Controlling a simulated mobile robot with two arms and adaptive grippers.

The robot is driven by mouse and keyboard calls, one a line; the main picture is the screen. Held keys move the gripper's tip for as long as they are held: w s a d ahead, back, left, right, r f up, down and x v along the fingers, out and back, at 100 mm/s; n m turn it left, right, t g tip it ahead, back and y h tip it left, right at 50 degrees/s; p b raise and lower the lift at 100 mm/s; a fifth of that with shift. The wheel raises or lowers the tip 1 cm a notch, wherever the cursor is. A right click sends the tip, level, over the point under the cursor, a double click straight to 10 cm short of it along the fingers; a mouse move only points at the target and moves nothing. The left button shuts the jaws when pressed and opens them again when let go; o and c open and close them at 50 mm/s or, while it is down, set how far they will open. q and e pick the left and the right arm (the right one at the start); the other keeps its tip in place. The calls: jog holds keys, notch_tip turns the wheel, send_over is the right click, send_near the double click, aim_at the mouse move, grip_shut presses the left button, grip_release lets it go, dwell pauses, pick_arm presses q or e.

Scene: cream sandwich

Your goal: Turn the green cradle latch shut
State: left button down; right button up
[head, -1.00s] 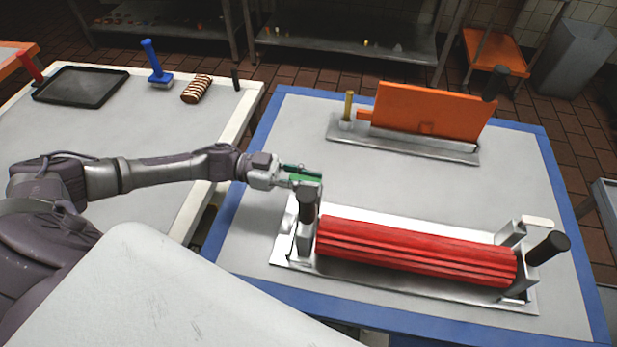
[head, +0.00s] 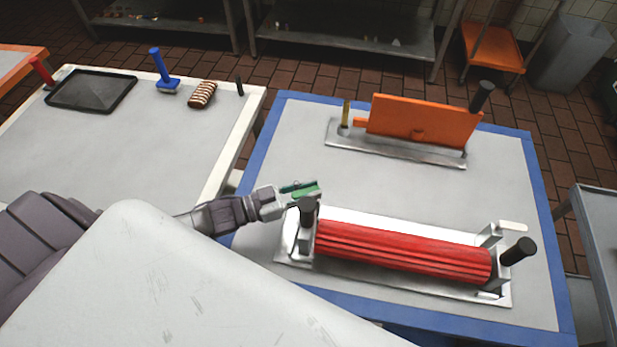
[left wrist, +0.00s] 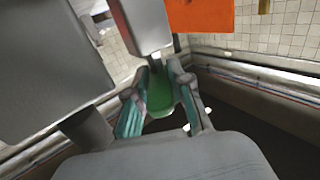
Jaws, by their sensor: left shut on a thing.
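The green latch (head: 306,193) is at the left end of the metal cradle (head: 400,286) that carries a red ribbed roller (head: 400,250). My left gripper (head: 296,190) is at the latch, shut on it. In the left wrist view the green latch (left wrist: 160,95) lies between the two fingers of my left gripper (left wrist: 160,110). A black handle (head: 307,211) stands in front of the latch and partly hides the spot where it joins the cradle. My right gripper is not in view.
An orange plate (head: 415,118) stands on a metal base behind. A white latch (head: 513,226) and black handle (head: 519,251) are at the cradle's right end. The left table holds a black tray (head: 92,90), a blue tool (head: 164,72) and a striped roll (head: 202,95).

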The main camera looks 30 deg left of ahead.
pick_arm(q)
jog(key=n+t+y+p, duration=0.2)
jog(key=y, duration=0.1)
jog(key=shift+s+d+r+n+y, duration=0.1)
jog(key=shift+s+d+n+y, duration=0.1)
jog(key=shift+n+y, duration=0.15)
jog(key=shift+n+t+y+p, duration=0.55)
jog(key=shift+t+y+p, duration=0.05)
jog(key=shift+y+p, duration=0.05)
jog(key=c, duration=1)
grip_release()
jog(key=shift+c, duration=0.2)
